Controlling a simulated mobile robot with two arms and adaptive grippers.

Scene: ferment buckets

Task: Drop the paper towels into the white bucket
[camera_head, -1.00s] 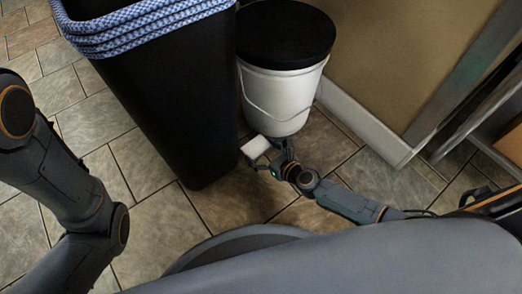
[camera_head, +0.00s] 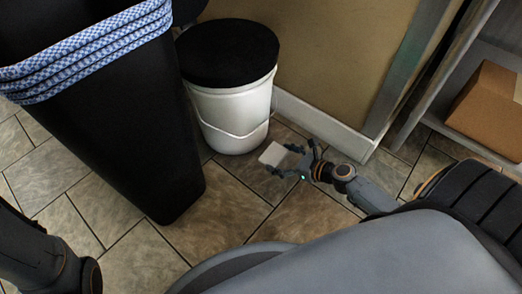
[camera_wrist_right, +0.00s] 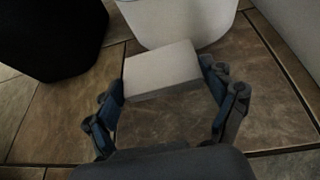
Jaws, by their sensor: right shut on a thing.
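The white bucket (camera_head: 232,115) stands on the floor against the wall, with a thin wire handle hanging at its front. A black round top (camera_head: 228,52) covers its mouth; I cannot see inside. My right gripper (camera_head: 287,157) is low in front of the bucket and to its right. It is shut on a white rectangular block (camera_head: 272,155), seemingly the paper towels. In the right wrist view, the block (camera_wrist_right: 161,69) sits between the fingertips of the right gripper (camera_wrist_right: 162,78), with the bucket (camera_wrist_right: 180,20) just beyond. My left gripper is out of view.
A tall black bin (camera_head: 125,125) with a blue checkered cloth (camera_head: 90,55) around its rim stands left of the bucket. A cardboard box (camera_head: 490,108) sits on a shelf at right. Tiled floor (camera_head: 240,200) in front is clear.

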